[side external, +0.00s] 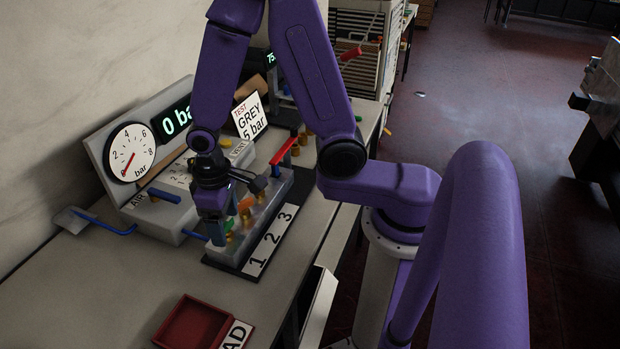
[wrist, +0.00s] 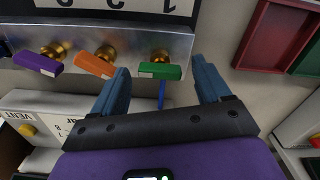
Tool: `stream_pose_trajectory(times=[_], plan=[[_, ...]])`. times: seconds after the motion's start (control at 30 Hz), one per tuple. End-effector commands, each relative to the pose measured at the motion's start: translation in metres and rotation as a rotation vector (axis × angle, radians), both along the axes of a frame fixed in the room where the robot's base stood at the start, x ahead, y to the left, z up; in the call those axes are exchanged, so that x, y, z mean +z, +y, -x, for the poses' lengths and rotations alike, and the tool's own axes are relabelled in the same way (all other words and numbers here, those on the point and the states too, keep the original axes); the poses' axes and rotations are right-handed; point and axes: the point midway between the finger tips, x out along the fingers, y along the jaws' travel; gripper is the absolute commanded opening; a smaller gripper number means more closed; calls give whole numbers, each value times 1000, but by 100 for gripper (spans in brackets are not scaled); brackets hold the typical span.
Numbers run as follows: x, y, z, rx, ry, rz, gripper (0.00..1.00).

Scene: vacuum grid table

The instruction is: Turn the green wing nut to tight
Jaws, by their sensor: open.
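The green wing nut (wrist: 160,71) is a flat bar on a brass fitting at the right end of the metal manifold (wrist: 184,42) in the wrist view. It lies roughly level across the picture. My gripper (wrist: 161,75) is open, with one blue finger to the left of the green bar and one to the right. No contact with it shows. In the side view my gripper (side external: 224,222) points down at the manifold's near end, by number 1. It hides much of the green wing nut there.
An orange bar (wrist: 95,66) and a purple bar (wrist: 38,64) sit left of the green one. A gauge (side external: 130,153) reads about 0 beside a lit display (side external: 175,119). A red tray (side external: 194,323) stands at the front. Bare table lies left of it.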

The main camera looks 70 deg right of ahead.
Motion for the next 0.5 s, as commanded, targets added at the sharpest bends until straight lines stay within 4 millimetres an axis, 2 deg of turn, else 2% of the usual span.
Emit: stream_pose_trajectory(times=[0.5], plan=[[0,0,0,562,0,0,77]])
